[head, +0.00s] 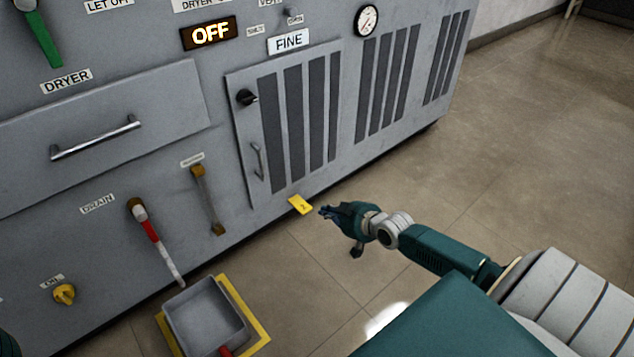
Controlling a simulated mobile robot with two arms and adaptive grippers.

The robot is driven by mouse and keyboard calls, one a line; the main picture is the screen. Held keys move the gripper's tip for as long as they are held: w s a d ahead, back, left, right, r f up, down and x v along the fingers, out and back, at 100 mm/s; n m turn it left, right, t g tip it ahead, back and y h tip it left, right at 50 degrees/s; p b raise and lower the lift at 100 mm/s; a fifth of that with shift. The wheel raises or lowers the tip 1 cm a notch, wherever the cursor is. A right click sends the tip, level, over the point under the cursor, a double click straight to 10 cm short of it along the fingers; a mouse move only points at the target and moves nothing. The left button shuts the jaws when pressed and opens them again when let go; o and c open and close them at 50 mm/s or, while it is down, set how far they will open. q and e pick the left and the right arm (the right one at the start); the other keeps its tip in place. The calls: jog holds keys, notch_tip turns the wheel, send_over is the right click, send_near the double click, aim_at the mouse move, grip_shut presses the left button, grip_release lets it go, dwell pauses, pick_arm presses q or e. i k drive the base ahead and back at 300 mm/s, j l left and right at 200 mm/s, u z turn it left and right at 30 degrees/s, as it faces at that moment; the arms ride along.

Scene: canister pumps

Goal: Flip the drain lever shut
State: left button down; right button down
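The drain lever (154,238) is on the grey cabinet front at the lower left, just right of the DRAIN label (97,203). It has a brown and dark upper end and a red and white length that slopes down to the right. Its lower end is above the back edge of a grey bin. My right gripper (326,211) is over the floor, well to the right of the lever and touching nothing that I can see. Its fingers are small and dark, so I cannot tell if they are open. My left gripper is out of view.
The grey bin (180,306) stands on a yellow floor square (257,330) below the lever. A brown handle (207,200) and a yellow knob (64,294) flank the lever. A yellow tag (300,204) is at the cabinet's foot. Floor to the right is clear.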

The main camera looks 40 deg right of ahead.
aim_at(140, 214)
jog(key=k+l, duration=0.7)
jog(key=k, duration=0.2)
